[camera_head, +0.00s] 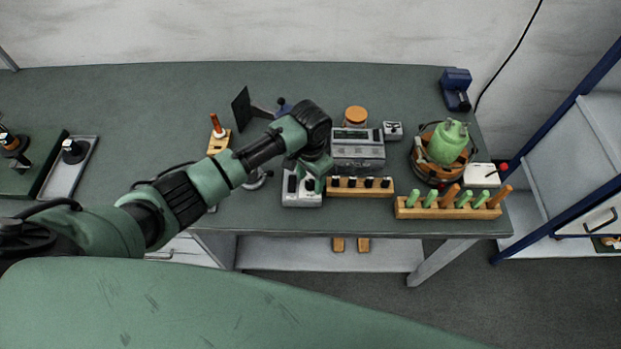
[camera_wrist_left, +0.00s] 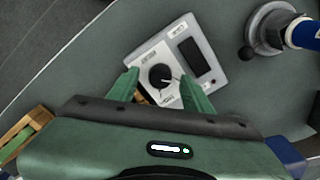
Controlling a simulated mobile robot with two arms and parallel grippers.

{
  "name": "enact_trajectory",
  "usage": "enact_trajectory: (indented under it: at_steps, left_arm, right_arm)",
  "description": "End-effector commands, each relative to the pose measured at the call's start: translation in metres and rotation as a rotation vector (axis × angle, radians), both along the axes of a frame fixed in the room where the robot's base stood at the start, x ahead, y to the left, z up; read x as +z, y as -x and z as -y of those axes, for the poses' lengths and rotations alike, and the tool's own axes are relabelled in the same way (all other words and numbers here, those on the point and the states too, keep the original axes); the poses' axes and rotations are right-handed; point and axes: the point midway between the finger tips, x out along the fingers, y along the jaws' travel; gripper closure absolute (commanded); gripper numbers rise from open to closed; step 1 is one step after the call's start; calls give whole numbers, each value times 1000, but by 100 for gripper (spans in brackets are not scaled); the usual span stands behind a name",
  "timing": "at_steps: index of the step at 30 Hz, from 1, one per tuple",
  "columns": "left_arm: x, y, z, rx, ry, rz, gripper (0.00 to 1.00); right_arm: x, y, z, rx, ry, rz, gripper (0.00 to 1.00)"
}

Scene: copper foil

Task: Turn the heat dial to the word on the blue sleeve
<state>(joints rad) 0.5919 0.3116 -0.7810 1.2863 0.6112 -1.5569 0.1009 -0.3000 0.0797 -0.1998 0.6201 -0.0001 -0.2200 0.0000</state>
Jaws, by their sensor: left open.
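The heat dial is a black round knob (camera_wrist_left: 161,77) on a light grey control box (camera_wrist_left: 211,62) with a dark switch or window beside it. Small labels surround the knob, but their words are too small to read. In the head view the box (camera_head: 301,199) sits near the table's front edge. My left gripper (camera_wrist_left: 165,88) is open, with its green fingers on either side of the knob; I cannot tell whether they touch it. A blue sleeve-like part (camera_wrist_left: 306,34) shows at the upper right of the wrist view; no word on it is readable. My right gripper is not in view.
A wooden rack with black knobs (camera_head: 346,188) stands right beside the box. A grey instrument (camera_head: 358,155) stands behind it. A rack of green and orange handles (camera_head: 411,212) and a green-topped pot (camera_head: 447,145) are farther right. The table's back middle is clear.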

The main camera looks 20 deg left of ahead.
Motion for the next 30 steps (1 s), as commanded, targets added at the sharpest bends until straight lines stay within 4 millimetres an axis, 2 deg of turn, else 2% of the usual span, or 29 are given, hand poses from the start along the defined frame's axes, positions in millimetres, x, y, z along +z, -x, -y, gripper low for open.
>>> enact_trajectory:
  at_steps: [9,13,18,30]
  left_arm:
    - [50,-1,0,-1,1,6,50]
    - [66,-2,0,0,1,5,50]
    - [74,-1,0,1,-1,3,50]
    - [74,-1,0,1,0,2,50]
  right_arm:
    - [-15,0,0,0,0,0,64]
    - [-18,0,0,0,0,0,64]
    - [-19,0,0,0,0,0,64]
    - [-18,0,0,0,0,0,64]
